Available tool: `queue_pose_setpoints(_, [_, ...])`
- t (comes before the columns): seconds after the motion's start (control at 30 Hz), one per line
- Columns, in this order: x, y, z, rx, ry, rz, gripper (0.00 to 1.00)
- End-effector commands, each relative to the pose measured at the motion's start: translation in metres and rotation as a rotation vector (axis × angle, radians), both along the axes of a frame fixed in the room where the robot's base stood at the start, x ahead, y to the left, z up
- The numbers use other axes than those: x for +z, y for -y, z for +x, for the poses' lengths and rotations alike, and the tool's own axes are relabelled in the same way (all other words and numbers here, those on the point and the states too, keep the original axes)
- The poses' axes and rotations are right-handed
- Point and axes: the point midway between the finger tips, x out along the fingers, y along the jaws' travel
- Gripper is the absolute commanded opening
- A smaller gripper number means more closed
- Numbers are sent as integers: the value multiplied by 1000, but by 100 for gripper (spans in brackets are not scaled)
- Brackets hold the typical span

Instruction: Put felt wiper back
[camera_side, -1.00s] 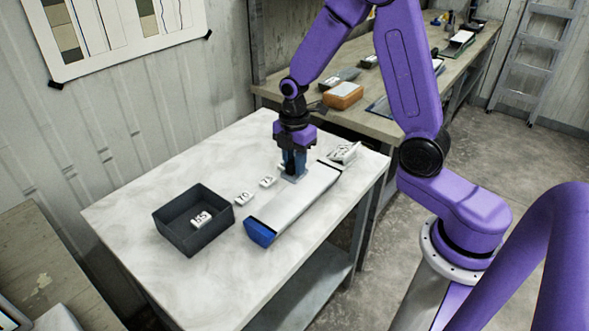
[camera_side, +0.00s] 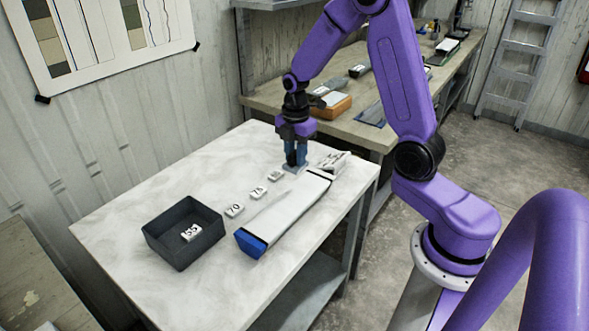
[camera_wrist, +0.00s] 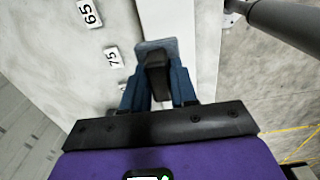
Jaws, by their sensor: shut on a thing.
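My gripper (camera_side: 295,162) is shut on the felt wiper (camera_side: 292,169), a small grey-blue pad with a dark handle. The handle (camera_wrist: 157,75) stands between my fingers in the wrist view, and the pad (camera_wrist: 157,45) shows beyond them. The wiper is at the far end of the long white core liner (camera_side: 285,205), by its left edge. I cannot tell whether the pad touches the liner or the table. The liner has a blue near end (camera_side: 251,244).
A dark open box (camera_side: 163,247) with a number tag (camera_side: 191,233) inside stands at left. The left tabletop (camera_side: 190,180) is clear.

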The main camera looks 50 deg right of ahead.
Motion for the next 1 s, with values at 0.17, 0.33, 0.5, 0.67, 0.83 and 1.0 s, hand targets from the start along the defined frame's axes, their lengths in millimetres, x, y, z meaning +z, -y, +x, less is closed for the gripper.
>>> queue_pose_setpoints(0.17, [-1, 69, 4, -8, 0, 0, 0])
queue_pose_setpoints(0.33, [-1, 108, 1, -3, -1, 0, 0])
queue_pose_setpoints(0.5, [-5, 123, 6, 1, -1, 0, 0])
queue_pose_setpoints(0.67, [-17, 134, 29, 2, -3, 1, 0])
queue_pose_setpoints(0.83, [-30, 147, 55, 1, -2, 1, 0])
queue_pose_setpoints(1.0, [-42, 157, 79, 1, -1, 0, 0])
